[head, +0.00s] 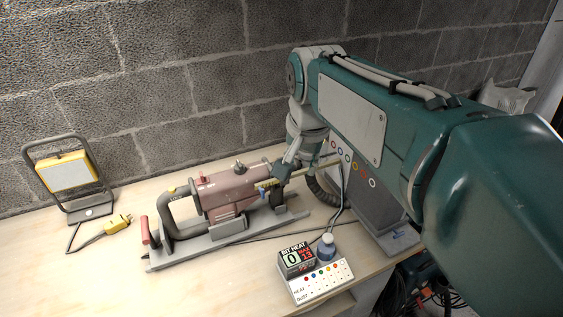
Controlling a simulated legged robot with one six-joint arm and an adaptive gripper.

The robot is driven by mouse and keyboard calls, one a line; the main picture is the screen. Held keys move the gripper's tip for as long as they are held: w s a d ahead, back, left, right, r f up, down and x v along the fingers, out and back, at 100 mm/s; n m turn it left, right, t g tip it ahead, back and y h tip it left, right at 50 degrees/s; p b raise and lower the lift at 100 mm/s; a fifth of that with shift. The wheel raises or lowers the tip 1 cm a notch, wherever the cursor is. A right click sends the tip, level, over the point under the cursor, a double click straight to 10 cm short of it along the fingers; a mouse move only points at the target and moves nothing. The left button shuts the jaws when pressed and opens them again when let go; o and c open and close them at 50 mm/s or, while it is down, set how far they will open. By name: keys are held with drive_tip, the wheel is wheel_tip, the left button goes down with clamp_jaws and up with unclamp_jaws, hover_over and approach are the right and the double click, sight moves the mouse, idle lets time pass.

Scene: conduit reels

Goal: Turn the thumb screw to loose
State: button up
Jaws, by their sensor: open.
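A dull red machine (225,193) with a curved grey handle lies on a long grey base (200,247) on the bench. A small dark knob (239,167) stands on its top, and a small blue part (263,193) shows at its right end by a yellow strip. I cannot tell for sure which of these small parts is the thumb screw, nor how far it is turned. My gripper (276,179) is open, at the machine's right end, close to the yellow strip and the blue part. Its fingers are small and partly hidden, so contact cannot be told.
A work lamp (70,173) and yellow plug (118,220) are at left. A grey cabinet (375,205) is at right. The front-left bench is clear.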

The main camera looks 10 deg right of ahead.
drive_tip(key=w+d+f+m+g, duration=0.1)
drive_tip(key=w+f+m+g, duration=0.25)
drive_tip(key=w+m, duration=1)
drive_tip(key=w+f+n, duration=0.1)
drive_tip(key=f, duration=0.2)
drive_tip(key=w+f+n, duration=0.2)
drive_tip(key=f, duration=0.2)
drive_tip(key=w+f+n, duration=0.1)
drive_tip(key=f+n, duration=0.1)
drive_tip(key=f, duration=0.2)
drive_tip(key=shift+w+a+f+t, duration=0.1)
drive_tip(key=shift+w+f+t, duration=0.1)
drive_tip(key=shift+t, duration=0.05)
clamp_jaws()
